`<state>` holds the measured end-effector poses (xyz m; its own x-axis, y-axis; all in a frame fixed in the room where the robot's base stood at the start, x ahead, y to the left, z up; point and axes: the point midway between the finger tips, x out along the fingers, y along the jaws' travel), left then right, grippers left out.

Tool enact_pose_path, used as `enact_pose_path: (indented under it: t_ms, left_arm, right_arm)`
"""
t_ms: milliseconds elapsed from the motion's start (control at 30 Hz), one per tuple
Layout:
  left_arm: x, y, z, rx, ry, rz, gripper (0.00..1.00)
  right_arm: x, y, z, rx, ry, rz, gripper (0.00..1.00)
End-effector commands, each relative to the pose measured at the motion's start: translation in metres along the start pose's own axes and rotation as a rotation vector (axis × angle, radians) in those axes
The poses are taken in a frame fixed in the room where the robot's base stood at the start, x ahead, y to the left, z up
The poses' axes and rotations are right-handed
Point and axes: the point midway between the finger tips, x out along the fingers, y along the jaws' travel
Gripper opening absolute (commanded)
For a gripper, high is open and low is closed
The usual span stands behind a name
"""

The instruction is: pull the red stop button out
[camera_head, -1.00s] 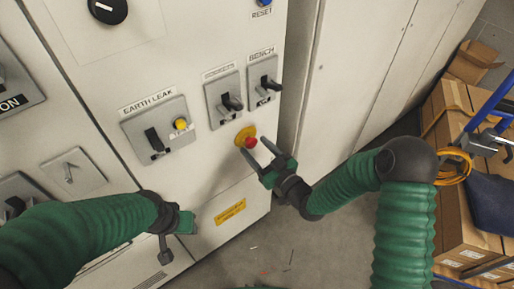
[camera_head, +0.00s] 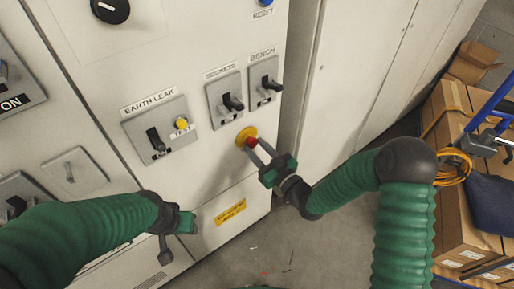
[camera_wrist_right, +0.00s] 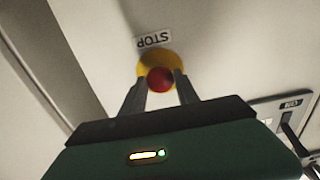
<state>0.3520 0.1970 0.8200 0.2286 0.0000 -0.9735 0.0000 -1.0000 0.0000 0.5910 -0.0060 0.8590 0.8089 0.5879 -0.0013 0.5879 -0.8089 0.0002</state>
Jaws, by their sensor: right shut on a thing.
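The red stop button (camera_head: 251,142) sits on a round yellow plate (camera_head: 243,134) low on the cabinet front. In the right wrist view the red button (camera_wrist_right: 160,79) shows in front of its yellow plate (camera_wrist_right: 148,60), under a STOP label (camera_wrist_right: 154,40). My right gripper (camera_head: 257,147) has its two fingers on either side of the button, shut on it. The fingertips show in the right wrist view (camera_wrist_right: 160,85) too. My left gripper (camera_head: 184,222) is in front of the lower cabinet, away from the button; its fingers are not clear.
Switches for sockets (camera_head: 228,101) and bench (camera_head: 265,82) stick out above the button. The earth leak panel (camera_head: 160,131) is to the left. Boxes (camera_head: 453,110) and a blue trolley frame (camera_head: 492,112) stand at the right. Floor shows below the cabinet.

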Motion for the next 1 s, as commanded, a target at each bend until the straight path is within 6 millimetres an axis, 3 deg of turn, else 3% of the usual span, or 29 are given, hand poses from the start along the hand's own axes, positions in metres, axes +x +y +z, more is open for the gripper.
enact_pose_path:
  t_ms: [433,467,600,1000]
  left_arm:
    - [0.002,0.0,0.001,0.0,0.0,0.0,0.48]
    - [0.002,0.0,0.001,0.0,0.0,0.0,0.48]
    - [0.002,0.0,0.001,0.0,0.0,0.0,0.48]
    - [0.002,0.0,0.0,0.0,0.0,0.0,0.48]
  right_arm:
    - [-0.008,0.0,-0.001,0.0,0.002,0.001,0.0]
    - [-0.008,0.0,-0.001,0.0,0.002,0.001,0.38]
    - [-0.008,0.0,-0.001,0.0,0.001,0.001,0.56]
    - [-0.014,0.001,0.0,0.0,-0.001,0.002,0.59]
